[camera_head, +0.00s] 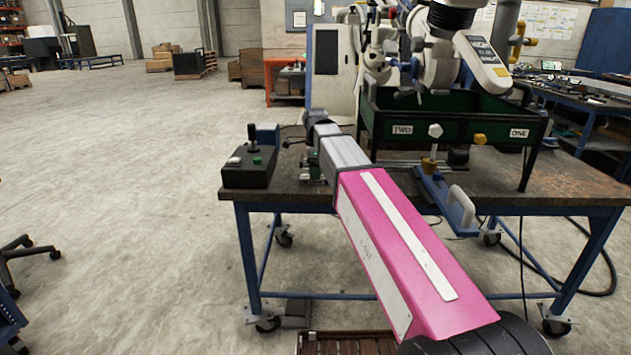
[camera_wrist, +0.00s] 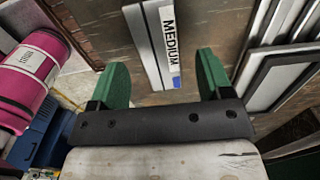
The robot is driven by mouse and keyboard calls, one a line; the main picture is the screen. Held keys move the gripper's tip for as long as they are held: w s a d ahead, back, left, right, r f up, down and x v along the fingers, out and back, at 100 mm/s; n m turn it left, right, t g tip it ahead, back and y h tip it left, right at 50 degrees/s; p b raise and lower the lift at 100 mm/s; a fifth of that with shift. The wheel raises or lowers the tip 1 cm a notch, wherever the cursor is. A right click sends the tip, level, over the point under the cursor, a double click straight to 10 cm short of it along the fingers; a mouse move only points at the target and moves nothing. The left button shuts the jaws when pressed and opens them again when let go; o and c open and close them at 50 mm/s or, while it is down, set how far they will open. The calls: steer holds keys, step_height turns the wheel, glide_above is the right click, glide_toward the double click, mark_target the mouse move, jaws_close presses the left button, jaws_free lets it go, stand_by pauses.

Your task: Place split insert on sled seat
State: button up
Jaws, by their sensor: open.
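In the wrist view my gripper (camera_wrist: 162,62) is open, with its two green fingers wide apart. A grey bar with a white label reading MEDIUM (camera_wrist: 167,38) lies beyond and between the fingers. A gap shows on each side of it, and neither finger visibly touches it. I cannot tell whether this bar is part of the split insert or the sled. I cannot make out the split insert or the sled seat for certain in either view. In the head view my arm hides part of the workbench, and the gripper cannot be made out.
The workbench (camera_head: 560,190) carries a black control box (camera_head: 250,165) at its left end. A green tray (camera_head: 455,125) labelled TWO and ONE stands behind on the right. A blue bracket with a white handle (camera_head: 461,206) juts over the front edge. Open floor lies left.

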step_height(320, 180, down, 2)
steer(key=shift+f, duration=0.2)
steer(key=shift+r, duration=0.1)
jaws_close()
